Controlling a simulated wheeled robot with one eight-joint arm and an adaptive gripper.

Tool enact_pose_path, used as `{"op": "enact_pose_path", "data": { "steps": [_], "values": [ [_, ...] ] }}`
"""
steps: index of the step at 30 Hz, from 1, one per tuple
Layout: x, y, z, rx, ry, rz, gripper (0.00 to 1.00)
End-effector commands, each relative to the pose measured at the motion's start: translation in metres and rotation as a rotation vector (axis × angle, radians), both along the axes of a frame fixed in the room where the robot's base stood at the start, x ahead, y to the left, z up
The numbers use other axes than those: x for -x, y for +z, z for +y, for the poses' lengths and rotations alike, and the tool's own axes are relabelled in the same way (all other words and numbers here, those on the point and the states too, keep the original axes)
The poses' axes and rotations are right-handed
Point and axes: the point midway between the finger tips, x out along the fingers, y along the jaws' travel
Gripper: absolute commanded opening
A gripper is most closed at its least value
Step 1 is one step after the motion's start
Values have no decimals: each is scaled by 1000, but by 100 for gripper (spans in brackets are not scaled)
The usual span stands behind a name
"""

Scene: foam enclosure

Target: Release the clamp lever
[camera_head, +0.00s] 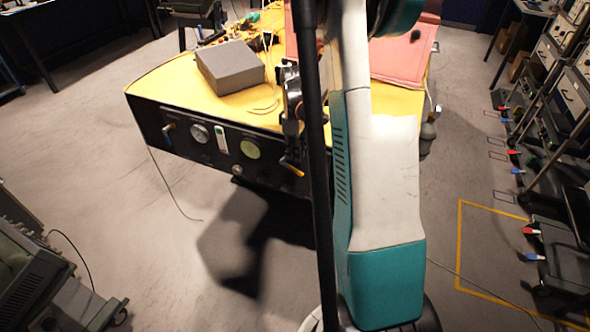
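A yellow-topped bench (165,85) with a black front panel stands at the upper middle. A yellow-tipped handle (292,168) shows at the right part of that panel; it may be the clamp lever, but I cannot tell for sure. A small lever with a pale handle (168,128) sits at the panel's left end. My gripper (291,120) is a dark shape at the bench's front edge, just above the yellow-tipped handle. A black pole and my arm partly hide it. I cannot tell whether its fingers are open or whether it touches the handle.
A grey block (230,68) and loose cables lie on the bench. A pink panel (400,50) stands at its right. Round gauges (200,133) sit on the front panel. Shelving (560,110) lines the right, and grey equipment (35,280) stands lower left. Floor left of centre is mostly clear.

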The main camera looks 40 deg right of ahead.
Motion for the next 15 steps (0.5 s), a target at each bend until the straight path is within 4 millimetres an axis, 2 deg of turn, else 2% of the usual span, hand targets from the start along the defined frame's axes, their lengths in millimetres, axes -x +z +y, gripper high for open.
{"op": "enact_pose_path", "data": {
  "steps": [1,6,10,15],
  "values": [
    [0,-14,0,0,0,0,17],
    [0,-43,0,0,0,0,17],
    [0,-58,0,0,0,0,17],
    [0,-68,0,0,0,0,17]
  ]
}}
